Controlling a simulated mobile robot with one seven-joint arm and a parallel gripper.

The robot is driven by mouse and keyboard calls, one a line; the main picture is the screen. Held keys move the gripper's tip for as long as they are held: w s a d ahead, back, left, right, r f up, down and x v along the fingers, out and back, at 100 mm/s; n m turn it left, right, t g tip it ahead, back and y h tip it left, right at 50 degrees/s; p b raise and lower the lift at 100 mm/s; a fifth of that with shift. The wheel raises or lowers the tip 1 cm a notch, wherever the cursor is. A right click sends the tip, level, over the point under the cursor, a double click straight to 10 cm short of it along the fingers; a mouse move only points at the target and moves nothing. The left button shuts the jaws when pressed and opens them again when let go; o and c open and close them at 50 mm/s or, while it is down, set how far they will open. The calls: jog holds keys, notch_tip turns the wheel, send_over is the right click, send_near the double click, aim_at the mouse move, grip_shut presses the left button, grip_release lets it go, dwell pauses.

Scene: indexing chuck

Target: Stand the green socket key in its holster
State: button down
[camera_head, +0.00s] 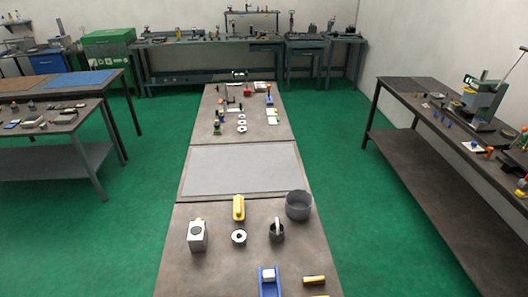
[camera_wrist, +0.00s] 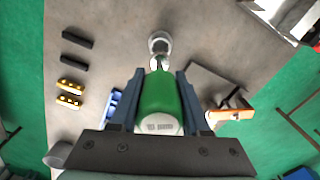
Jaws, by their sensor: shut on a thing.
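In the wrist view my gripper (camera_wrist: 160,95) is shut on the green socket key (camera_wrist: 160,98), with a blue-grey finger on either side of its green handle. The handle's pale end faces the camera, and a short bright metal part (camera_wrist: 159,63) shows beyond the handle. A round, light grey cup-like piece (camera_wrist: 160,43) lies just past that metal part, and it may be the holster. I cannot tell whether the key's tip touches it or is inside it. My gripper does not show clearly in the head view.
In the wrist view, black blocks (camera_wrist: 74,61) and yellow pieces (camera_wrist: 70,92) lie left on the grey-brown bench. A blue part (camera_wrist: 115,104) is close left of my gripper, and an orange-and-white part (camera_wrist: 229,117) is right. The head view shows a grey bin (camera_head: 299,205) on the bench.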

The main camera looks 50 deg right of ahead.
jog(key=shift+w+f+b, duration=0.1)
jog(key=shift+f+b, duration=1.7)
jog(key=shift+f, duration=1.1)
jog(key=shift+p, duration=0.8)
jog(key=shift+f+b, duration=1.95)
jog(key=shift+f, duration=1.05)
jog(key=shift+c, duration=1.5)
grip_release()
notch_tip(320, 180, up, 13)
jog(key=shift+r+b, duration=0.1)
jog(key=shift+b, duration=0.8)
